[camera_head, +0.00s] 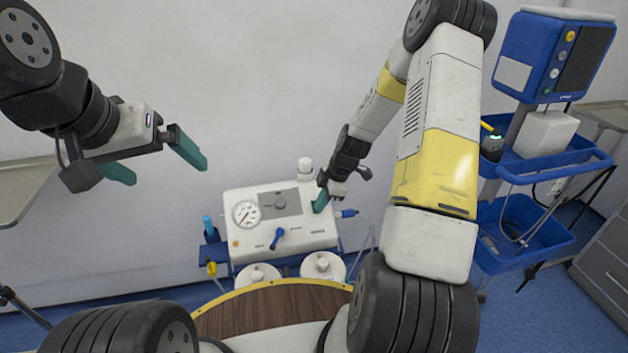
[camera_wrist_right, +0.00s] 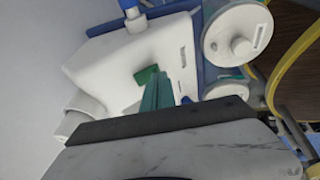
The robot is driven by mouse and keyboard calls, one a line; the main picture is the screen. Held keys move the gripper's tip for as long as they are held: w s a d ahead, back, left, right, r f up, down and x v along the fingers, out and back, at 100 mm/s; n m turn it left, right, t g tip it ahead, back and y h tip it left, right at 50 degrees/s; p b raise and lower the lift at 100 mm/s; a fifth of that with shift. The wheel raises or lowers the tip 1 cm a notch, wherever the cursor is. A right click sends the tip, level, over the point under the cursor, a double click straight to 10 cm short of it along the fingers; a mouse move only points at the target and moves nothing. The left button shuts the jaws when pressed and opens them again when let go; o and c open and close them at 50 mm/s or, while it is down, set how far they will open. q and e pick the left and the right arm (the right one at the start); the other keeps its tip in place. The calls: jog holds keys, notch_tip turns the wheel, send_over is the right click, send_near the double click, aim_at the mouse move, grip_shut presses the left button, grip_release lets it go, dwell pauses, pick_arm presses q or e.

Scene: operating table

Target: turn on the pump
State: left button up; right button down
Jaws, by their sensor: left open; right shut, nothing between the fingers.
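The pump (camera_head: 292,238) is a white box with a round gauge (camera_head: 246,214), a grey dial panel (camera_head: 280,203) and a blue lever (camera_head: 277,238) on its front. My right gripper (camera_head: 320,203) is shut and empty, its green fingers at the pump's right end near the top edge. In the right wrist view the shut fingers (camera_wrist_right: 152,88) are over the white pump body (camera_wrist_right: 110,62); whether they touch it cannot be told. My left gripper (camera_head: 155,163) is open and empty, in the air to the upper left of the pump.
Two white-lidded jars (camera_head: 322,264) sit below the pump. A blue cart (camera_head: 540,165) with a blue monitor (camera_head: 553,55) stands at the right. A grey table edge (camera_head: 25,190) is at the far left. The wall behind the pump is bare.

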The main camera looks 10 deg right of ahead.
jog(key=shift+w+f, duration=0.2)
jog(key=shift+f, duration=0.15)
jog(key=shift+f, duration=0.2)
jog(key=shift+r, duration=0.1)
jog(key=shift+r, duration=0.75)
